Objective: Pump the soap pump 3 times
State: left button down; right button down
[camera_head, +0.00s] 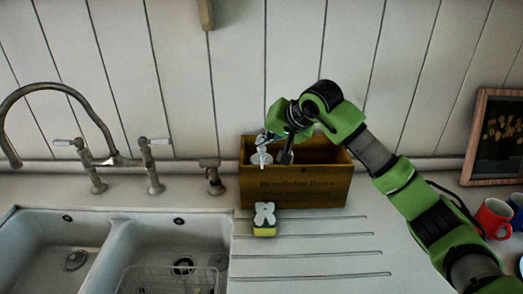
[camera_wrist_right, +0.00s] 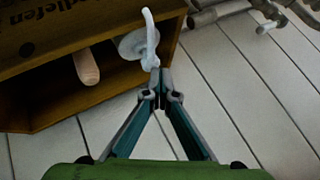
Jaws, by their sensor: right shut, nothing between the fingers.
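The soap pump (camera_head: 261,158) appears as a pale, white piece with a round collar, standing inside the wooden box at its left end. In the right wrist view the soap pump (camera_wrist_right: 150,30) shows a thin curved spout and a round disc; its lower part is hidden in the box. My right gripper (camera_head: 266,138) reaches in from the right and is over the box's left end. Its fingers (camera_wrist_right: 160,76) are shut and empty, with the tips right at the pump's head; I cannot tell whether they touch. My left gripper is out of view.
The wooden box (camera_head: 295,190) stands against the panelled wall, with a wooden handle (camera_wrist_right: 86,66) inside. A sponge (camera_head: 264,229) is before it. A tap (camera_head: 100,130), small fixture (camera_head: 213,178) and double sink (camera_head: 110,240) are left. Mugs (camera_head: 494,218) and a picture frame (camera_head: 495,135) are right.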

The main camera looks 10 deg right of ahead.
aim_at(264, 148)
jog(key=shift+r+p, duration=1.5)
jog(key=shift+r, duration=1.5)
